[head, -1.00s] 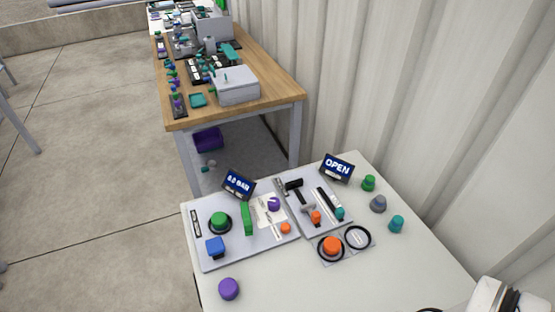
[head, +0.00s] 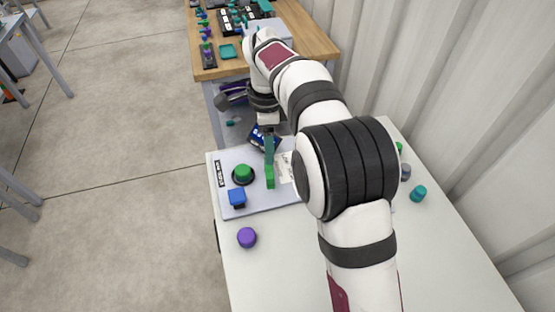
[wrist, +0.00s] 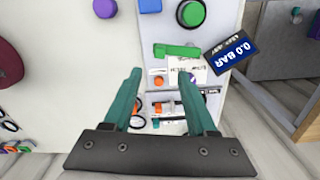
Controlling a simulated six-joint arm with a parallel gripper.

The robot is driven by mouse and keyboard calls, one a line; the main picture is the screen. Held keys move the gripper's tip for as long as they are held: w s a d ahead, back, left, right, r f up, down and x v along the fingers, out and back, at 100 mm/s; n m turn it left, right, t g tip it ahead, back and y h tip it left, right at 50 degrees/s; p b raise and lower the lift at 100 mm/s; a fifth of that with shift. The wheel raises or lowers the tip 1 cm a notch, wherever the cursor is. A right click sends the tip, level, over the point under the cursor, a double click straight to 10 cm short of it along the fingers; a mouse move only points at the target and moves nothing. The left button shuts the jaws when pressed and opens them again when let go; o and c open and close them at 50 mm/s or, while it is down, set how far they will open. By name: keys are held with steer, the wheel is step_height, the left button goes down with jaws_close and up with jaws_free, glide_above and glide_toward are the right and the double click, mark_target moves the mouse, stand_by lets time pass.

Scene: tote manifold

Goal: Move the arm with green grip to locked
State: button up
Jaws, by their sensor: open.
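A bright green upright grip (head: 270,177) stands on the light grey panel (head: 238,209) at the left of the white table. It also shows as a green bar (wrist: 177,51) in the wrist view. No position lettering beside it is legible. My gripper (head: 269,155) is over the panel, just behind the green grip in the head view. In the wrist view its teal fingers (wrist: 160,75) are apart with nothing held between them. The green bar lies just beyond the fingertips. In the head view one finger overlaps the grip's top, so I cannot tell whether they touch.
A green knob (head: 243,174), blue block (head: 236,197) and loose purple knob (head: 246,237) are nearby. A pressure display (wrist: 231,52) reading in BAR stands at the panel edge. My arm hides the second panel in the head view.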

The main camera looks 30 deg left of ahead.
mark_target(270, 176)
step_height(270, 176, down, 12)
steer(key=shift+r, duration=0.2)
jaws_close()
stand_by(1.4)
